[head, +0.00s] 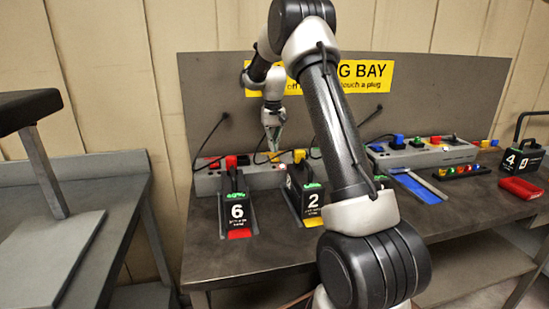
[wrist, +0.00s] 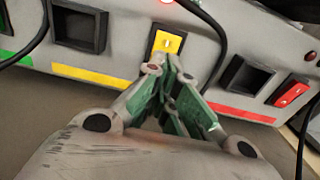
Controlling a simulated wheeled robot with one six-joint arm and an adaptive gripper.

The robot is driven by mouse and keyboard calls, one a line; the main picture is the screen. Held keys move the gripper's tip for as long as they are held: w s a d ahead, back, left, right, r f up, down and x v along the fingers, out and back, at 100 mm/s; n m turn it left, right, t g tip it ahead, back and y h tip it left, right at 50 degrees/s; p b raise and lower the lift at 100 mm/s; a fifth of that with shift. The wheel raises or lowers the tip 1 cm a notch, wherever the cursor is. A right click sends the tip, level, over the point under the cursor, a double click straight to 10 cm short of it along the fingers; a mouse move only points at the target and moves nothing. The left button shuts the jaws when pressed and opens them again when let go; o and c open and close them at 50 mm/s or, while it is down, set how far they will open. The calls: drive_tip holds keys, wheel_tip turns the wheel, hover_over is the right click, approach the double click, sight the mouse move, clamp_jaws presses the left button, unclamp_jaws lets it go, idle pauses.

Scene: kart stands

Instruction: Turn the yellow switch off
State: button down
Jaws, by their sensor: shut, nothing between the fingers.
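The yellow switch (wrist: 167,42) is a small rocker in a dark frame on the face of a grey power strip, seen in the wrist view above a yellow stripe (wrist: 95,76). A red light (wrist: 166,2) glows just above it. My gripper (wrist: 172,66) is shut and empty, with its tips right at the lower edge of the yellow switch; I cannot tell whether they touch. In the head view my gripper (head: 272,148) points down at the left power strip (head: 208,182). The yellow switch cannot be made out there.
A red switch (wrist: 291,94) and dark sockets (wrist: 80,28) flank the yellow switch. Black cables cross the strip on both sides. Battery boxes marked 6 (head: 237,211) and 2 (head: 312,199) stand in front of the strip. A second power strip (head: 425,155) lies to the right.

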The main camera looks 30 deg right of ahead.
drive_tip(key=shift+f, duration=1.05)
idle(0.4)
drive_tip(key=shift+r, duration=0.1)
drive_tip(key=shift+r, duration=3.4)
